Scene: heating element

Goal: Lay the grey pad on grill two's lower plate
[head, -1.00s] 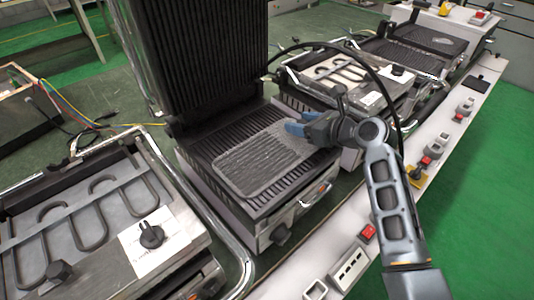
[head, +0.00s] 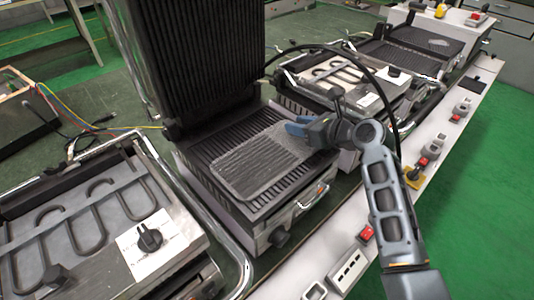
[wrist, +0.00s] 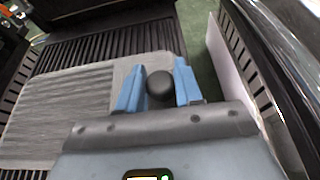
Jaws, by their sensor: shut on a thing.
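The grey pad (head: 255,163), a ribbed flat rectangle, is over the lower plate (head: 205,150) of the open grill at centre in the head view. It looks level and flat against the plate's ribs, though I cannot tell whether all of it touches. In the wrist view the pad (wrist: 60,105) reaches out to the left from my gripper (wrist: 158,85). A round black knob (wrist: 160,86) shows between the fingers. The gripped edge is partly hidden.
The grill's raised ribbed lid (head: 190,55) stands behind the plate. A grill with exposed heating coils (head: 80,215) is at left, and another (head: 345,75) is at right behind my arm. A black cable loops over my gripper. Red switches (head: 366,233) line the bench's front edge.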

